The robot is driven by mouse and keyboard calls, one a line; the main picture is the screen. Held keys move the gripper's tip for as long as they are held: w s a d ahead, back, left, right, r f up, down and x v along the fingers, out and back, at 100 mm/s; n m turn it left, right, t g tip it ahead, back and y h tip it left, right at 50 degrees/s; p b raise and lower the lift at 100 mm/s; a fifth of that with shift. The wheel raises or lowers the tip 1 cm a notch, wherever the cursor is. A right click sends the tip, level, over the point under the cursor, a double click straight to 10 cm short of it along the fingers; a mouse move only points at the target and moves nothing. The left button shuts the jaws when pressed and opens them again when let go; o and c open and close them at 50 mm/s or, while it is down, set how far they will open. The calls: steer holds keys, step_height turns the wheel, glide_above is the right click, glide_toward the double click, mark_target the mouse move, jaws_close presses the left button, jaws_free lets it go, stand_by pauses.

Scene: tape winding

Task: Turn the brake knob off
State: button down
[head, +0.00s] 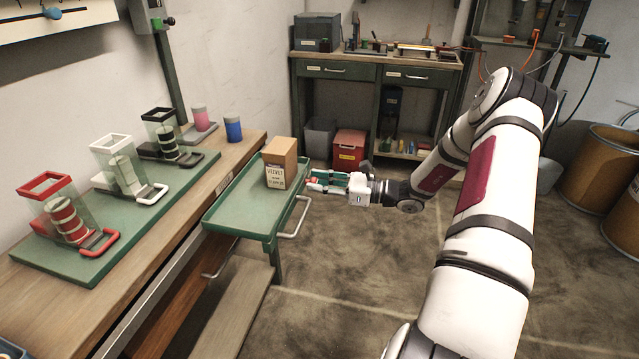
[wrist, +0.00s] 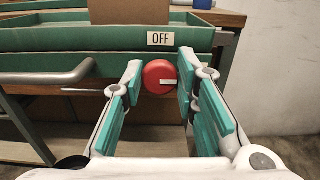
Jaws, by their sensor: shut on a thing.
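The brake knob (wrist: 158,77) is a round red disc on the front of the green tray cart. In the wrist view its white pointer mark lies level and points to the right. An OFF label (wrist: 160,39) sits straight above it on the cart's front edge. My gripper (wrist: 160,70) is shut on the knob, with one teal-padded finger on each side. In the head view my gripper (head: 328,180) reaches in from the right to the cart's right edge, where a bit of red shows between its tips.
The green cart (head: 232,216) carries a cardboard box (head: 281,152) labelled VELVET. A grey handle (wrist: 48,77) projects left of the knob. The workbench (head: 150,262) on the left holds a green mat with several tape holders. Open floor lies below my arm.

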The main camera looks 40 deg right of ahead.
steer(key=shift+s+a+f+n+b, duration=0.1)
steer(key=shift+n+b, duration=0.55)
steer(key=shift+n, duration=2.3)
steer(key=shift+f+n+b, duration=0.1)
steer(key=shift+n+b, duration=0.55)
steer(key=shift+n, duration=2.25)
steer(key=shift+s+a+f+n+b, duration=0.1)
steer(key=shift+n+b, duration=0.55)
steer(key=shift+n, duration=2.3)
steer(key=c, duration=1.3)
jaws_free()
steer(key=shift+w, duration=0.1)
steer(key=shift+d, duration=0.1)
